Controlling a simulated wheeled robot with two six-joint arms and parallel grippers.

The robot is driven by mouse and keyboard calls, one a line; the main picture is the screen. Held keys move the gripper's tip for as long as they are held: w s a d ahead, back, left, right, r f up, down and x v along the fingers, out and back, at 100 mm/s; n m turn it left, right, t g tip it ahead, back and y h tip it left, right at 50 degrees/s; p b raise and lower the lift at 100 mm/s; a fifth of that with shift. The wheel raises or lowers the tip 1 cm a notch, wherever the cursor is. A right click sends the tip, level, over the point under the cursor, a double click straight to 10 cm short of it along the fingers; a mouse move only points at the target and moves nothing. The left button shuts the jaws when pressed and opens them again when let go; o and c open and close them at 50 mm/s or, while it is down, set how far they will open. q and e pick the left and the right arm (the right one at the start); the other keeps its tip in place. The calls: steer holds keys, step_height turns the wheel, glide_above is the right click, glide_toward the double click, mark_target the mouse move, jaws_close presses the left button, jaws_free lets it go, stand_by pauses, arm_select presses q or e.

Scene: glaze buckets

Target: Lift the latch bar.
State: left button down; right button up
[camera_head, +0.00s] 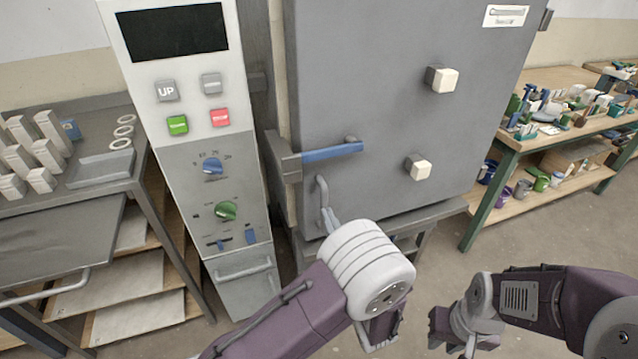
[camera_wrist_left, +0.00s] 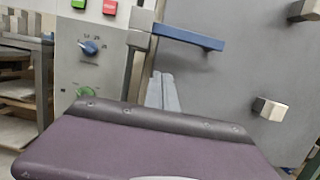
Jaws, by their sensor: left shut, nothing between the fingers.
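The latch bar (camera_head: 333,152) is a blue bar on a grey pivot bracket at the left edge of the grey kiln door (camera_head: 380,90). It lies roughly level, slightly raised at its right end. It also shows in the left wrist view (camera_wrist_left: 187,38). My left gripper (camera_head: 329,217) is below the bar, apart from it, partly hidden behind my own wrist. In the left wrist view its two fingers (camera_wrist_left: 162,90) are together and empty, pointing up below the bar. My right gripper (camera_head: 462,340) is low at the right, away from the door; its fingers are unclear.
Two pale square knobs (camera_head: 443,80) stick out of the door. A control panel (camera_head: 205,150) stands at the left. A workbench (camera_head: 540,140) is at the right.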

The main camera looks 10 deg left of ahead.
mark_target(324, 154)
arm_select(q)
steer(key=w+a+r+p, duration=0.1)
steer(key=w+a+r, duration=0.4)
steer(key=w+r, duration=0.1)
steer(key=shift+w+a+r, duration=0.15)
steer(key=shift+w+a, duration=0.05)
steer(key=shift+w, duration=0.7)
